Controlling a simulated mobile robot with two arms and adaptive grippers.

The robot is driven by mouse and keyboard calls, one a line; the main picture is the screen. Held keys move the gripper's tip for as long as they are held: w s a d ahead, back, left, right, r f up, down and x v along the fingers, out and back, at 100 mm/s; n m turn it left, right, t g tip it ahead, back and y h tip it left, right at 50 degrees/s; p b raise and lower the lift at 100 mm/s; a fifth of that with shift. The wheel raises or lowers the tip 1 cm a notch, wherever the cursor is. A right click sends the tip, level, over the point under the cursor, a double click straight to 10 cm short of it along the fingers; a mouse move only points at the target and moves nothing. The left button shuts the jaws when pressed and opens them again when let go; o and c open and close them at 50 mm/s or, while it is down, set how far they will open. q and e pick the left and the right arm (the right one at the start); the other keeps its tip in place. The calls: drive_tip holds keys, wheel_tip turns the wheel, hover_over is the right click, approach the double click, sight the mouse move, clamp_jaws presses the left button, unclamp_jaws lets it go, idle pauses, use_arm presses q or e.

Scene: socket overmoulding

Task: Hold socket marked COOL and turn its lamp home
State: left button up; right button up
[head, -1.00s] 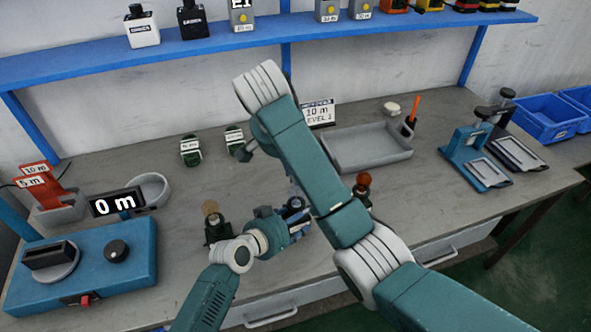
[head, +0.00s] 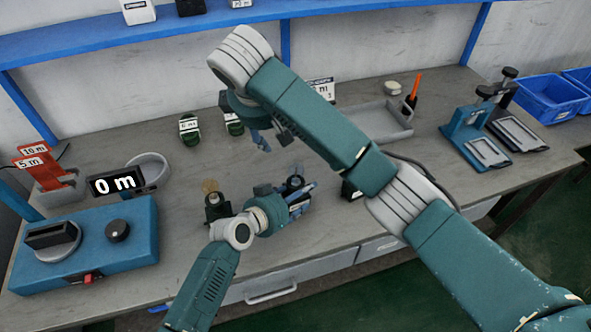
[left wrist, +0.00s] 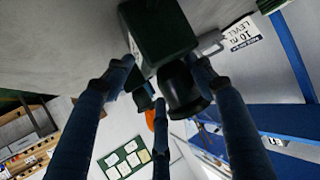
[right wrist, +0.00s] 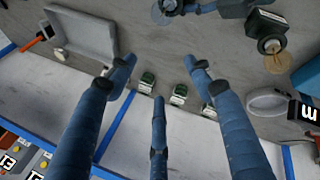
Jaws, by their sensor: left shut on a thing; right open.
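My left gripper (head: 304,196) is shut on a dark socket (head: 295,183) near the middle of the table. In the left wrist view the fingers flank its dark box (left wrist: 160,32). In the right wrist view a clear, greyish lamp (right wrist: 164,12) shows by the left fingers; whether it is seated I cannot tell. My right gripper (head: 262,138) is open and empty above the table behind the held socket. Its spread fingers show in the right wrist view (right wrist: 160,75). No COOL marking is readable.
A socket with an amber lamp (head: 210,189) stands left of the held one. Another dark socket (head: 350,190) is partly hidden by my right arm. Small green labelled items (head: 189,130) stand behind. A grey tray (head: 385,130) lies right; a 0 m display (head: 115,184) stands left.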

sight(294, 169)
drive_tip(key=d+f+n, duration=0.1)
drive_tip(key=f+n, duration=0.3)
drive_tip(key=n, duration=0.2)
drive_tip(key=d+f+n+g, duration=0.1)
drive_tip(key=d+f+n, duration=0.1)
drive_tip(key=f+n, duration=0.3)
drive_tip(key=d+f+n, duration=0.1)
drive_tip(key=f+n, duration=0.4)
drive_tip(key=n, duration=0.2)
drive_tip(key=shift+w+d+f+n+h, duration=0.1)
drive_tip(key=shift+d+f+n+h, duration=0.1)
drive_tip(key=shift+d+n+h, duration=0.15)
drive_tip(key=c, duration=1.2)
